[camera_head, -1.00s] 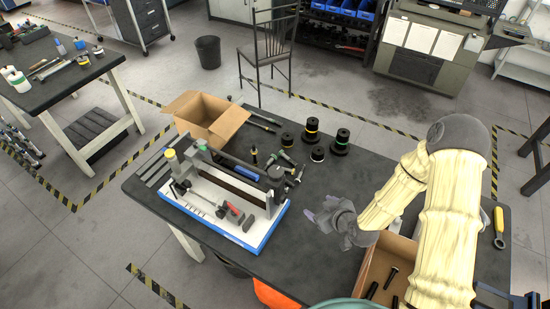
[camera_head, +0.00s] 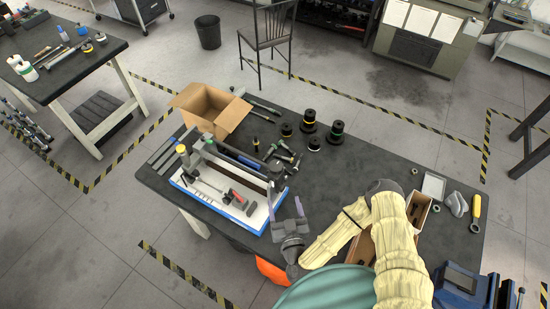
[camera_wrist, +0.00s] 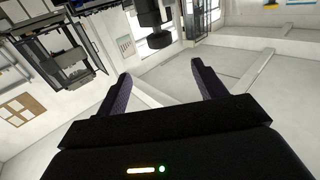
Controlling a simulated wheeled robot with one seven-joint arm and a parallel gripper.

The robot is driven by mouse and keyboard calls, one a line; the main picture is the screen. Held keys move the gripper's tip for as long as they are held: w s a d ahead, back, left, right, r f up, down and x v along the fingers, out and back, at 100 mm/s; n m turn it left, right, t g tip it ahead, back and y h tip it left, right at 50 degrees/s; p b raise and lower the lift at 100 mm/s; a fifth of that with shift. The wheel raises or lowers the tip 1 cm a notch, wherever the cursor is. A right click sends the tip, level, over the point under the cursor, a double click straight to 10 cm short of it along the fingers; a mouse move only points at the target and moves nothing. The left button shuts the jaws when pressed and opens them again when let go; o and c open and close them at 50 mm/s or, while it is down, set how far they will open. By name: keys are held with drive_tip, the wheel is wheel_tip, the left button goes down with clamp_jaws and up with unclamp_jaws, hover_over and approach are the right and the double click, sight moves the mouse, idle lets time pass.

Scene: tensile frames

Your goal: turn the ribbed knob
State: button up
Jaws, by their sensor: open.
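A bench test frame with a white, blue-edged base (camera_head: 246,222) stands at the left of the dark table, carrying a long dark beam and a small red part (camera_head: 236,196). A yellow-topped knob (camera_head: 181,149) is at its left end, and a dark round part (camera_head: 276,166) at its right end. I cannot tell which is ribbed. My gripper (camera_head: 286,200) is open and empty, its fingers spread upward just off the base's right end. In the wrist view, the open fingers (camera_wrist: 160,72) point toward the room; a dark stepped cylinder (camera_wrist: 152,35) shows above them, its identity unclear.
An open cardboard box (camera_head: 211,112) stands at the table's back left. Several black spools (camera_head: 309,120) and loose metal fittings (camera_head: 283,152) lie behind the frame. A yellow-handled tool (camera_head: 476,208) lies far right.

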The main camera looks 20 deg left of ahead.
drive_tip(key=shift+w, duration=0.1)
drive_tip(key=b, duration=0.4)
approach(275, 161)
drive_tip(key=b+x, duration=0.1)
drive_tip(key=x, duration=0.2)
drive_tip(key=b+x, duration=0.1)
drive_tip(key=x, duration=0.2)
drive_tip(key=f+b+x, duration=0.1)
drive_tip(key=x, duration=0.3)
idle(0.3)
drive_tip(key=shift+f, duration=0.1)
drive_tip(key=c, duration=1)
